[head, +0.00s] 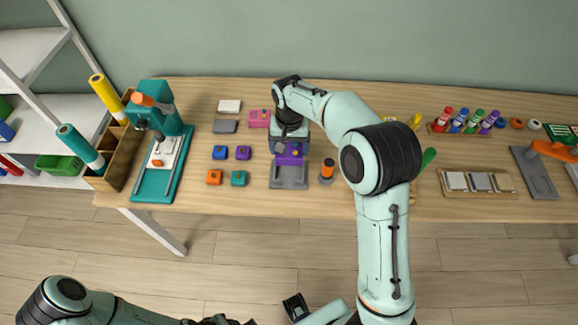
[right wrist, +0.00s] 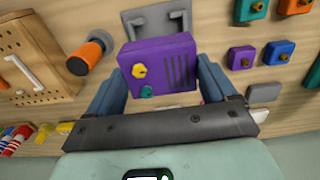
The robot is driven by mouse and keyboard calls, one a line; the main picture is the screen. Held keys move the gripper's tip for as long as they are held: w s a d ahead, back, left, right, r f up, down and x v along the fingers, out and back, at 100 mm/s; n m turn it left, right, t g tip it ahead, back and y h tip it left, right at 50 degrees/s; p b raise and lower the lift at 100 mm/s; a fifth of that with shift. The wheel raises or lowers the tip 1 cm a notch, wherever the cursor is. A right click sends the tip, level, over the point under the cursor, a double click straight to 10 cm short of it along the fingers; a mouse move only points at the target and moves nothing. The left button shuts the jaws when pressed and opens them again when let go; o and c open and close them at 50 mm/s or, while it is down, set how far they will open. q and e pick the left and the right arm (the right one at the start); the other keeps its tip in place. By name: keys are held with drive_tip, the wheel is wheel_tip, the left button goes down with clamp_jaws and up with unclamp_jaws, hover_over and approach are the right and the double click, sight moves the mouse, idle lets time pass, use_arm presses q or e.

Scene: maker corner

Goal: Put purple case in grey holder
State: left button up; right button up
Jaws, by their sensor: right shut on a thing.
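The purple case (head: 289,155) is a small box with a yellow knob, a teal knob and dark slots on its face, clearest in the right wrist view (right wrist: 160,62). My right gripper (head: 289,143) is shut on it, with blue fingers at its two sides. The grey holder (head: 289,182) is a flat plate below the case in the head view, and its grey edge shows behind the case in the right wrist view (right wrist: 155,17). I cannot tell whether case and holder touch.
An orange-topped knob (head: 327,171) stands close right of the holder. Small blue (head: 220,152), purple (head: 243,153), orange (head: 214,177) and teal (head: 239,178) blocks lie to the left, with a pink case (head: 259,118) behind. A teal press (head: 158,150) stands farther left.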

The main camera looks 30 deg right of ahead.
sight(289, 150)
wheel_tip(289, 150, down, 9)
drive_tip(key=shift+f, duration=0.1)
idle(0.3)
drive_tip(key=shift+b, duration=0.35)
drive_tip(key=o, duration=0.9)
drive_tip(key=shift+f, duration=0.15)
wheel_tip(289, 150, up, 12)
drive_tip(key=shift+r+p, duration=0.25)
drive_tip(key=shift+p, duration=0.4)
drive_tip(key=shift+f, duration=0.1)
